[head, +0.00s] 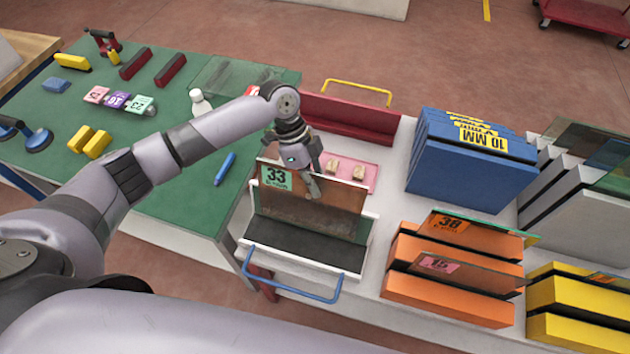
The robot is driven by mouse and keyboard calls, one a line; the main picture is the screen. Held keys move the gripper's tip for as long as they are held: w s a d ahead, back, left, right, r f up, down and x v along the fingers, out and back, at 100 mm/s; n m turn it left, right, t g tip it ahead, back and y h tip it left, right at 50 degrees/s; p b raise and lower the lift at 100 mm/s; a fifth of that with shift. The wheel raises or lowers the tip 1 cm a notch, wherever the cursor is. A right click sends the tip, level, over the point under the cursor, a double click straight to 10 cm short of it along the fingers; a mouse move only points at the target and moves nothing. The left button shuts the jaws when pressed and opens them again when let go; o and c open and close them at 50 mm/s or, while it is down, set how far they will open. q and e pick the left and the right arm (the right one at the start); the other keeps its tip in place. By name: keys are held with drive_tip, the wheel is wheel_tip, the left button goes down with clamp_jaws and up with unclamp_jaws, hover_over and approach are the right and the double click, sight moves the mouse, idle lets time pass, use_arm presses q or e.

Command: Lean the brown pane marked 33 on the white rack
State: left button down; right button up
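A green label with 33 is at the pane's upper left. My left gripper (313,188) is at the middle of the pane's top edge, pointing down. One finger shows in front of the pane; the other is hidden. I cannot tell whether the fingers press on the glass. My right gripper is not in view.
A blue handle (292,289) is at the front of the bench. A pink tray (367,172) with small blocks is behind the pane. Blue (455,175), orange (447,300) and yellow (580,332) racks stand to the right. A green table (185,200) is at left, with a white bottle (200,104).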

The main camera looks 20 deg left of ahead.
use_arm(q)
drive_tip(key=shift+f+b, duration=1.1)
drive_tip(key=shift+f, duration=0.85)
drive_tip(key=shift+w+f, duration=0.1)
drive_tip(key=shift+f, duration=0.4)
drive_tip(key=shift+f+b, duration=0.25)
drive_tip(key=shift+b, duration=0.1)
drive_tip(key=c, duration=1.7)
unclamp_jaws()
drive_tip(key=shift+f, duration=0.15)
